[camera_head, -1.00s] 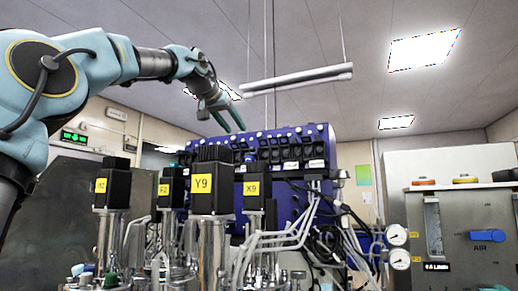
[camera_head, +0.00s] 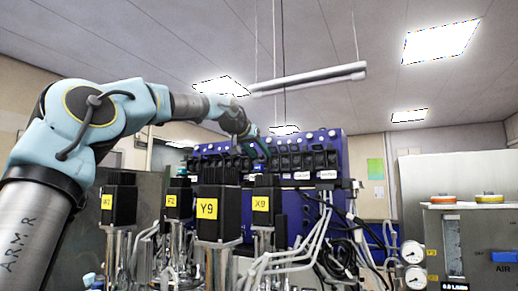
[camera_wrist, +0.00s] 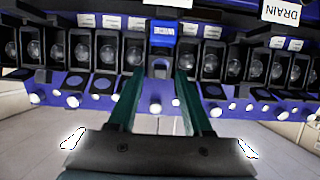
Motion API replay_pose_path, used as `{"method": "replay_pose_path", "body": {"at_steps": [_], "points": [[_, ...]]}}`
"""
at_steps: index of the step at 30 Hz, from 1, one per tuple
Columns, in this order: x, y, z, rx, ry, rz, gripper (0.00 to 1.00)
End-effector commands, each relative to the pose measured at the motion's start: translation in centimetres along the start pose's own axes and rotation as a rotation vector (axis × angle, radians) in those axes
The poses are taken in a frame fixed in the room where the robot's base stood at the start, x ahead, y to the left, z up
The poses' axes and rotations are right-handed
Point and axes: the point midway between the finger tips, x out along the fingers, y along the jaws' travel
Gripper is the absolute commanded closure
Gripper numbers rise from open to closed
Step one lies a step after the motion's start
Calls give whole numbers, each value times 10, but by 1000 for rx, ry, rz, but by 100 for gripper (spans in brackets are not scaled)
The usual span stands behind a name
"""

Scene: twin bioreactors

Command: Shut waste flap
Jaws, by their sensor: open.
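My gripper (camera_head: 258,146) is in front of the upper part of the blue panel (camera_head: 345,150) in the head view. In the wrist view the two dark green fingers of my gripper (camera_wrist: 160,78) are apart, with nothing between them. They point at a row of black modules with round clear domes on the blue panel (camera_wrist: 75,80). A small bright blue piece with a pale label (camera_wrist: 162,33) sits just beyond the fingertips, over a dark slot. Its lettering is too blurred to read, so I cannot tell for sure that it is the waste flap. I cannot tell contact.
Black motor heads with yellow tags, such as Y9 (camera_head: 208,208) and X9 (camera_head: 261,205), stand in front of the panel. Hoses (camera_head: 300,245) and gauges (camera_head: 412,252) are at the right. A DRAIN label (camera_wrist: 283,11) is at the wrist view's upper right.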

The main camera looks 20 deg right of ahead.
Motion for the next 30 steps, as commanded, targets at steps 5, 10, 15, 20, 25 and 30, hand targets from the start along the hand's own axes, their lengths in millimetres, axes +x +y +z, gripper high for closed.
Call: {"method": "replay_pose_path", "body": {"at_steps": [5,10,15,20,25,30], "points": [[2,0,1,1,0,0,50],[2,0,1,0,0,0,58],[2,0,1,0,0,0,77],[2,0,0,0,0,0,95],[2,0,0,0,0,0,100],[2,0,0,0,0,0,100]]}}
